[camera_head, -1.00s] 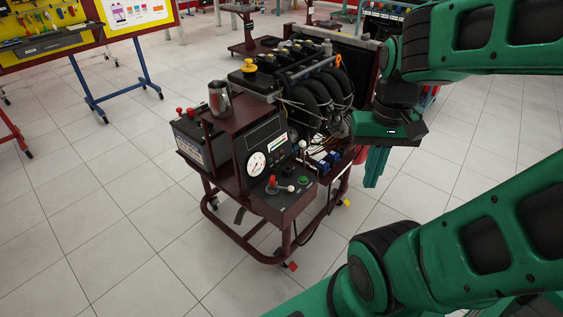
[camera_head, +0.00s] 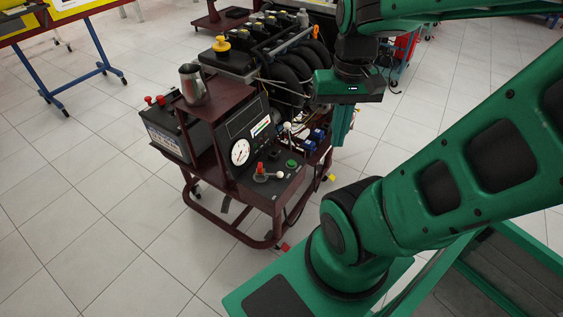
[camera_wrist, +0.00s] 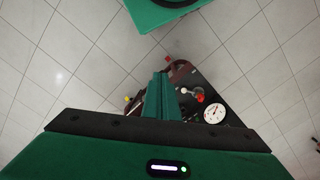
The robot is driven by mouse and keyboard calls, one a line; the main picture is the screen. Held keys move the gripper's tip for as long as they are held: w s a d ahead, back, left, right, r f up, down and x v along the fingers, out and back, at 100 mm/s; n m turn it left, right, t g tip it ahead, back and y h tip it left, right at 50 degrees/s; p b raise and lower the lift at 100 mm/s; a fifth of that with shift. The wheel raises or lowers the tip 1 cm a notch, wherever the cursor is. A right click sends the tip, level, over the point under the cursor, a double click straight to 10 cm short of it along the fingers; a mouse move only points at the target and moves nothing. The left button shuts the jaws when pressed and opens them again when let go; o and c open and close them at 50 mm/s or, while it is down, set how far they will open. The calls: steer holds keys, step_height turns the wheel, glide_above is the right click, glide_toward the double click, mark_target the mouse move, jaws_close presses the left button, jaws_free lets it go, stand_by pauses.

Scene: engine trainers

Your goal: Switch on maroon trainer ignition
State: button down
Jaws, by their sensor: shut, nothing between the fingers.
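The maroon trainer (camera_head: 283,219) is a wheeled frame carrying an engine, with a dark control panel (camera_head: 262,190) at its near end. The panel bears a red-topped switch (camera_head: 260,168), a lever with a pale knob (camera_head: 280,174) and a green button (camera_head: 291,164). I cannot tell which is the ignition. My gripper (camera_head: 341,128) points down, shut and empty, right of the panel and apart from the switch. In the wrist view, my gripper fingers (camera_wrist: 161,97) are together; the red switch part (camera_wrist: 199,90) and pale knob (camera_wrist: 187,99) lie just right of them.
A round white gauge (camera_head: 239,152) faces forward above the panel. A metal jug (camera_head: 193,84) stands on the trainer's upper shelf, beside a battery (camera_head: 168,132) with red terminals. Black engine hoses (camera_head: 288,88) rise close to my gripper. The tiled floor left and in front is clear.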

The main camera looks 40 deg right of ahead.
mark_target(267, 175)
steer(key=w+d+f+m+y, duration=0.1)
steer(key=w+f+m, duration=0.1)
steer(key=w+f, duration=0.6)
steer(key=w+d+f+m+g+y, duration=0.1)
steer(key=w+f+m, duration=0.2)
steer(key=w+f, duration=0.6)
steer(key=w, duration=0.4)
steer(key=shift+d, duration=0.35)
steer(key=shift+f, duration=0.15)
steer(key=x, duration=0.9)
steer(key=shift+s+a+f, duration=0.2)
steer(key=shift+a+f, duration=0.05)
steer(key=shift+f, duration=0.1)
steer(key=shift+s+m, duration=0.1)
steer(key=shift+m, duration=0.3)
